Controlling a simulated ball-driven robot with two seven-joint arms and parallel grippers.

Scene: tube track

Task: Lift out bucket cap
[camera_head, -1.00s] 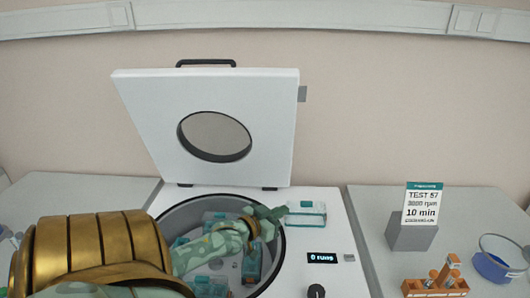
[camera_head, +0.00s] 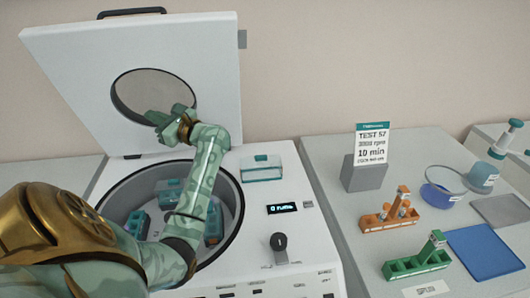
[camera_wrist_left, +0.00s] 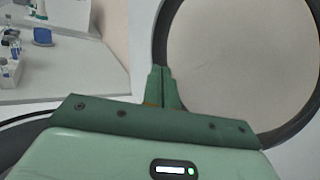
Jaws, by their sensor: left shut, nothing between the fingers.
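The open centrifuge bowl (camera_head: 238,222) holds several teal buckets, among them one at the back (camera_head: 168,192), one at the left (camera_head: 138,224) and one at the right (camera_head: 213,224). My left forearm hides part of the bowl. A clear bucket cap with a teal edge (camera_head: 262,169) sits on the white deck, right of the bowl. My left gripper (camera_head: 158,117) is raised above the bowl, in front of the lid's round window. Its green fingers are shut and empty, and in the left wrist view the fingertips (camera_wrist_left: 163,72) meet. My right gripper is out of view.
The white lid (camera_head: 60,70) stands open behind the bowl. On the right-hand table are an orange rack (camera_head: 385,222), a green rack (camera_head: 415,264), a blue mat (camera_head: 485,252), a blue-bottomed bowl (camera_head: 436,196) and a sign on a grey block (camera_head: 364,174).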

